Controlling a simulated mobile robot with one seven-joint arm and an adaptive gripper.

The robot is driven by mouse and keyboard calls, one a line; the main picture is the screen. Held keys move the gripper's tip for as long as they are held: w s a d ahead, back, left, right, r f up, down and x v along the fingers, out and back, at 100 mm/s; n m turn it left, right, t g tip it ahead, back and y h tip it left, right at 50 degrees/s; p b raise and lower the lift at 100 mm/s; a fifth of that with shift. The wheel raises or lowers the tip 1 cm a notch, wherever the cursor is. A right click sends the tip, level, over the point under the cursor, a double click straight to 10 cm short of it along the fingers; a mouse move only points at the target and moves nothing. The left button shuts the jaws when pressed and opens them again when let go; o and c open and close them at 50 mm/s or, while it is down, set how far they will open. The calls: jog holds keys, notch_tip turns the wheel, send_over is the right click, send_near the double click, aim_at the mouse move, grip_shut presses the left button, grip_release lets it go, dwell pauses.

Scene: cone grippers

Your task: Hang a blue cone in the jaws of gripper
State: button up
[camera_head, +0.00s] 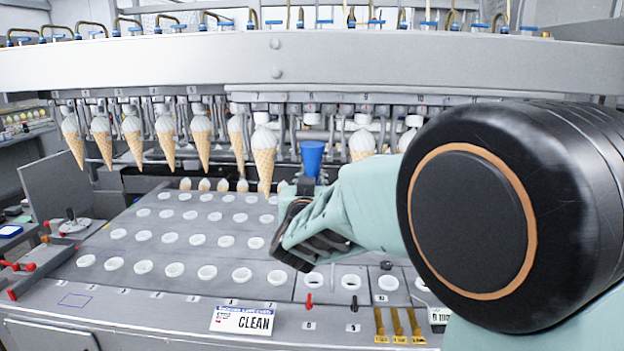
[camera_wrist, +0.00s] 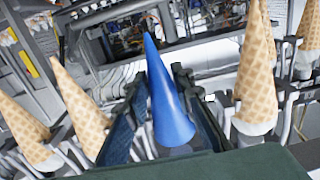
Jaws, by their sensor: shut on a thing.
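A blue cone (camera_head: 312,155) is held by my gripper (camera_head: 308,182) below the machine's row of hanging jaws, near the jaws marked 8. In the head view only the wide top part of the cone shows, with its rim up; the rest is hidden by my gripper. In the wrist view the blue cone (camera_wrist: 168,100) stands between my two dark fingers (camera_wrist: 165,115), and its tip points to the top of the picture. Jaws (camera_head: 312,118) of the machine are just above the cone. I cannot tell whether the cone touches them.
Several ice cream cones (camera_head: 263,155) hang in the jaws to the left, and one (camera_head: 361,143) hangs close on the right. A grey tray (camera_head: 190,215) with rows of white-rimmed holes lies below. In the wrist view waffle cones (camera_wrist: 255,85) stand on both sides of my fingers.

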jog(key=shift+f, duration=0.15)
dwell(0.5)
jog(key=o, duration=1)
jog(key=shift+o, duration=0.5)
jog(key=shift+o, duration=1.3)
jog(key=shift+s, duration=0.1)
jog(key=s, duration=0.9)
jog(key=shift+a+b, duration=0.15)
jog(key=shift+b, duration=0.2)
jog(key=shift+w, duration=0.1)
